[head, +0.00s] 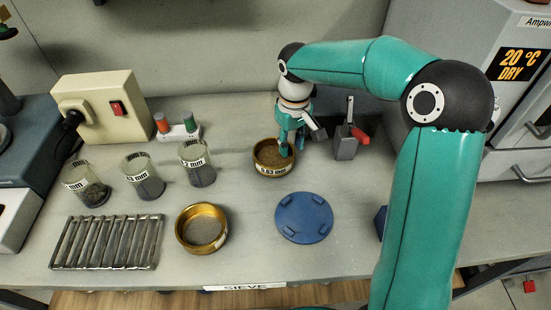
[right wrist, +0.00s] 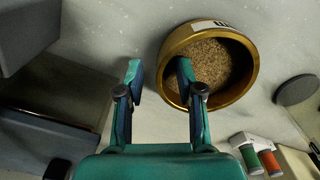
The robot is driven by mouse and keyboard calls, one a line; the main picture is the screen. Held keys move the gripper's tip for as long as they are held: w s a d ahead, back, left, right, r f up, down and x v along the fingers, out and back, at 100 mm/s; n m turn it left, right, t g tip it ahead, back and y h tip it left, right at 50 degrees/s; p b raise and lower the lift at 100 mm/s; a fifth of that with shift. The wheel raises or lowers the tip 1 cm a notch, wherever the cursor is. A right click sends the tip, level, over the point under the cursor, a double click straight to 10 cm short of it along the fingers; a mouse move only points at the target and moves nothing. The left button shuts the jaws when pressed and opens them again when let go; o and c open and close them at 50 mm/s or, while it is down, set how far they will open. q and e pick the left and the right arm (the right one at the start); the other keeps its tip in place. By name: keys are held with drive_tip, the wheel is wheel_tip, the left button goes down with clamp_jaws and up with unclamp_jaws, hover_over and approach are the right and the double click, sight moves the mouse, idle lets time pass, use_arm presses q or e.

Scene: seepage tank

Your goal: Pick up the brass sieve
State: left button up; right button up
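A brass sieve (head: 259,163) labelled 0.63 mm stands upright on the bench, with brown grains in it. It also shows in the right wrist view (right wrist: 228,98). My right gripper (head: 290,143) is at its right side in the head view, pointing down. In the right wrist view the gripper (right wrist: 160,74) is open and empty. One finger overlaps the sieve's near wall and the other is outside it, so the fingers are on either side of the rim. Contact cannot be told. A second brass sieve (head: 201,228) with grey mesh or grains stands nearer the front. My left gripper is not in view.
A blue round disc (head: 304,217) lies at the front, right of the second sieve. Several labelled glass jars (head: 143,177) and a metal rack (head: 106,242) stand left. The oven (head: 470,70) stands right.

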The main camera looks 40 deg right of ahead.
clamp_jaws()
drive_tip(key=shift+r, duration=0.2)
wheel_tip(320, 180, up, 20)
drive_tip(key=p, duration=0.3)
drive_tip(key=shift+f, duration=0.15)
